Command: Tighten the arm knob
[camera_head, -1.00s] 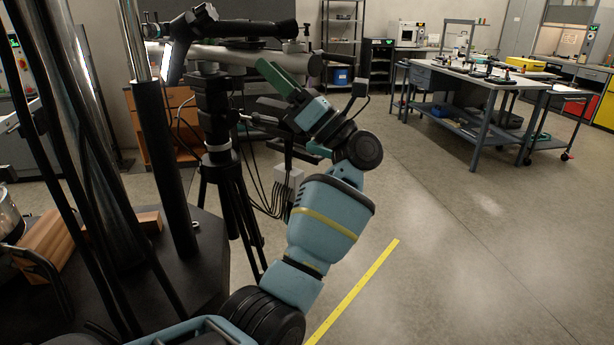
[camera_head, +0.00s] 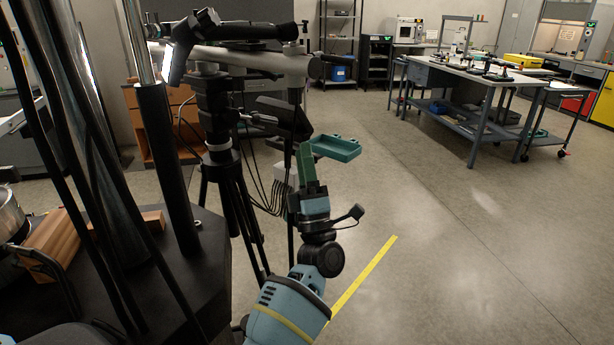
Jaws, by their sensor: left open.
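A black tripod (camera_head: 218,125) stands left of centre and carries a grey horizontal arm (camera_head: 245,60) with black fittings. A dark fitting (camera_head: 316,68) sits at the arm's right end; I cannot tell for sure which fitting is the arm knob. My left gripper (camera_head: 306,155) is open, with green fingers pointing up. It is below and apart from the arm's right end, holding nothing that I can see. One finger largely hides the other. My right gripper is not in view.
A small teal tray (camera_head: 337,148) is just right of my left gripper's fingers. A black handle-like part (camera_head: 285,115) and hanging cables (camera_head: 262,190) are close on the left. A workbench (camera_head: 470,78) stands at the back right. The floor between is clear.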

